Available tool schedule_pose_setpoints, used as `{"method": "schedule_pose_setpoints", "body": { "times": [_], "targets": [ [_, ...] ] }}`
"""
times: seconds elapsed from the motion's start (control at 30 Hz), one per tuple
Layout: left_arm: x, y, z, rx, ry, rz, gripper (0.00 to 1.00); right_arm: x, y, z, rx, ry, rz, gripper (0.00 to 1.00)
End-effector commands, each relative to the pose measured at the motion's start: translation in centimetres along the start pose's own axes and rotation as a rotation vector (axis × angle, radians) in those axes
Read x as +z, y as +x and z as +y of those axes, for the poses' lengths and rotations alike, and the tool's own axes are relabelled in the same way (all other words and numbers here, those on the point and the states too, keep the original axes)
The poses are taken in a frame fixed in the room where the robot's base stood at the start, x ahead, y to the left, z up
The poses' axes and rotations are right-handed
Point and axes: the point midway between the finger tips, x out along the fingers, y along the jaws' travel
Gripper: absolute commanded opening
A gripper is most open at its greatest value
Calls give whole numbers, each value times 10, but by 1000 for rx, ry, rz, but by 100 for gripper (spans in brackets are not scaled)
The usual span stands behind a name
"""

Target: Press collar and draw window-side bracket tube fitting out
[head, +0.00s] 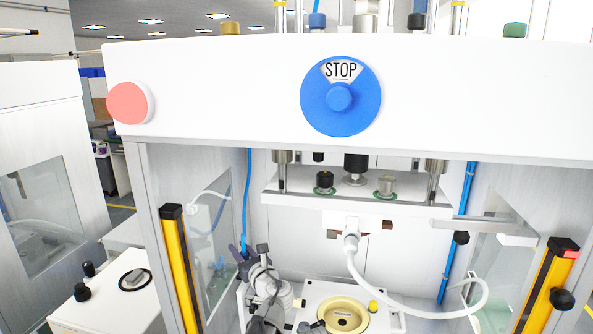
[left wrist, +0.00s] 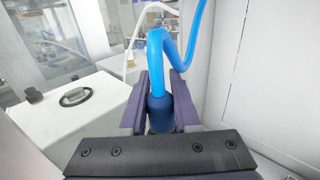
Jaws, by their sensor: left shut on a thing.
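A blue tube (head: 248,195) hangs down inside the press at the left rear, near the left side window. My left gripper (head: 239,252) is at its lower end, low in the head view. In the left wrist view my left gripper (left wrist: 160,90) is shut around a dark blue collar or fitting (left wrist: 160,112). The blue tube (left wrist: 157,55) comes out of its top and bends up to the right. What lies below the fitting is hidden by my gripper body. My right gripper is not in view.
A second blue tube (head: 469,190) runs down the right side. A white hose (head: 420,313) loops across the front right. A beige round fixture (head: 343,315) sits on the press base. Yellow posts (head: 178,265) flank the opening. The blue STOP knob (head: 340,97) is above.

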Motion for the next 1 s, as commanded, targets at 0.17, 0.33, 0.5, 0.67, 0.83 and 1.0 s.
{"method": "schedule_pose_setpoints", "body": {
  "times": [0.17,0.33,0.5,0.67,0.83,1.0],
  "targets": [
    [9,0,0,0,0,0,0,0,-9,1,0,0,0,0],
    [16,0,0,0,0,0,0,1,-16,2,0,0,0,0],
    [22,0,0,0,0,0,0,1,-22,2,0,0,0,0],
    [28,0,0,0,0,0,0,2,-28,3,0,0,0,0],
    [35,0,0,0,0,0,0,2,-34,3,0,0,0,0],
    [36,0,0,0,0,0,0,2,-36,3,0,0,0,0]
  ]
}}
